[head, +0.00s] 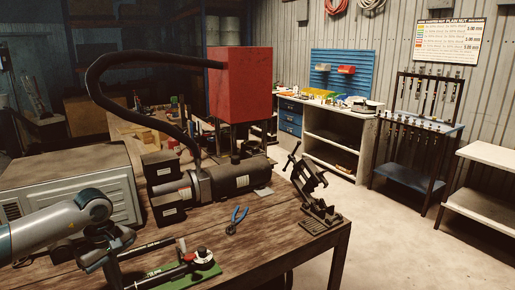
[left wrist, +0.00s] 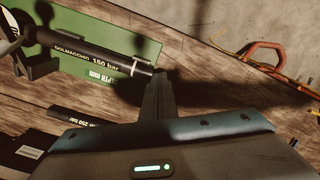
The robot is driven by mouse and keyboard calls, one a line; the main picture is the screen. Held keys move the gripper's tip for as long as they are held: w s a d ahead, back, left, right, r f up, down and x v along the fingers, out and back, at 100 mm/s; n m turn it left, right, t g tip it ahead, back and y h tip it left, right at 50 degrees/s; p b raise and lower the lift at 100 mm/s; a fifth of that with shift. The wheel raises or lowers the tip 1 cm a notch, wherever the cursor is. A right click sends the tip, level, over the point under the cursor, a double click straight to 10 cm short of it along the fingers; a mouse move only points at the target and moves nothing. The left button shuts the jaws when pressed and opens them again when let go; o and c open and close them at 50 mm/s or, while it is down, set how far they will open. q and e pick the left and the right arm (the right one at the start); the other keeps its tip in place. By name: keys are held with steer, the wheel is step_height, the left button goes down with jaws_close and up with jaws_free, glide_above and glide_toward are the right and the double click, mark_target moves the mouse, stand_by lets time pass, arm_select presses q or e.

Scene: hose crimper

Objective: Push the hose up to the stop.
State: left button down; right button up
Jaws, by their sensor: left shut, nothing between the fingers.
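A black hose (left wrist: 90,50) marked 150 bar lies along the green fixture (left wrist: 95,22), with a white band near its end. In the head view the hose (head: 165,273) lies on the green base (head: 200,271), and a round black knob with red (head: 203,256) stands at its far end. My left gripper (left wrist: 160,82) is shut and empty, its fingertips close by the banded end of the hose. I cannot tell whether they touch it. In the head view my left gripper (head: 113,268) is beside the hose's near end. My right gripper is not in view.
A second black hose (left wrist: 75,115), marked 250 bar, lies on the table beside the fixture. Blue pliers (head: 236,220) and a black clamp stand (head: 318,205) are on the wooden table (head: 275,238). A dark machine (head: 235,178) stands behind. An orange looped item (left wrist: 266,52) shows at right.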

arm_select(q)
steer(key=shift+w+d, duration=0.55)
steer(key=shift+d, duration=0.3)
steer(key=shift+s+a+b, duration=0.3)
steer(key=shift+a+b, duration=0.15)
stand_by(0.9)
step_height(320, 180, up, 8)
steer(key=p, duration=0.3)
stand_by(1.0)
